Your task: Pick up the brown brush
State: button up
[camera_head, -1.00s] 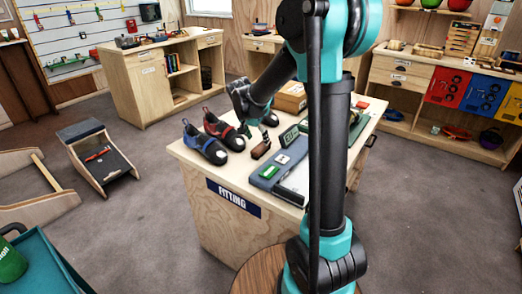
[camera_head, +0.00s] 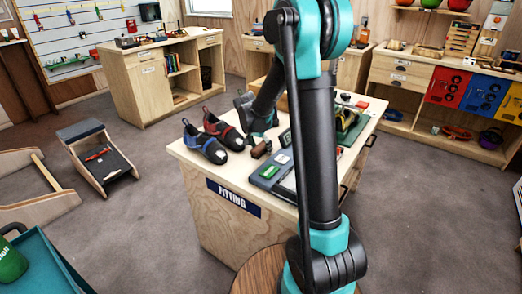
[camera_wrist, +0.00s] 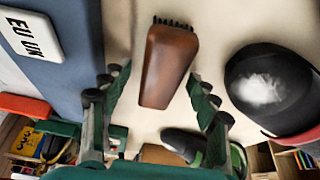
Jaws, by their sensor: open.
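The brown brush (camera_head: 261,150) lies on the fitting table, just right of the dark shoes. In the wrist view the brush (camera_wrist: 168,65) has a smooth brown back and dark bristles showing at its far end. My gripper (camera_wrist: 160,82) is open, with one finger to the left and one to the right of the brush. No contact between fingers and brush shows. In the head view my gripper (camera_head: 266,128) is just behind the brush, and its fingers are partly hidden by my arm.
A blue shoe (camera_head: 205,145) and a red-and-black shoe (camera_head: 224,130) stand left of the brush; a dark shoe toe (camera_wrist: 275,88) is close on the right in the wrist view. A grey-blue measuring device (camera_head: 272,172) lies in front. The fitting table (camera_head: 215,225) has little bare room.

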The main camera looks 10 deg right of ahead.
aim_at(261, 145)
jog(key=shift+f, duration=0.25)
dwell(0.3)
jog(key=shift+c, duration=0.2)
jog(key=c, duration=1.2)
jog(key=shift+r, duration=0.1)
jog(key=shift+c, duration=0.2)
notch_tip(261, 145, up, 20)
jog(key=shift+r, duration=0.2)
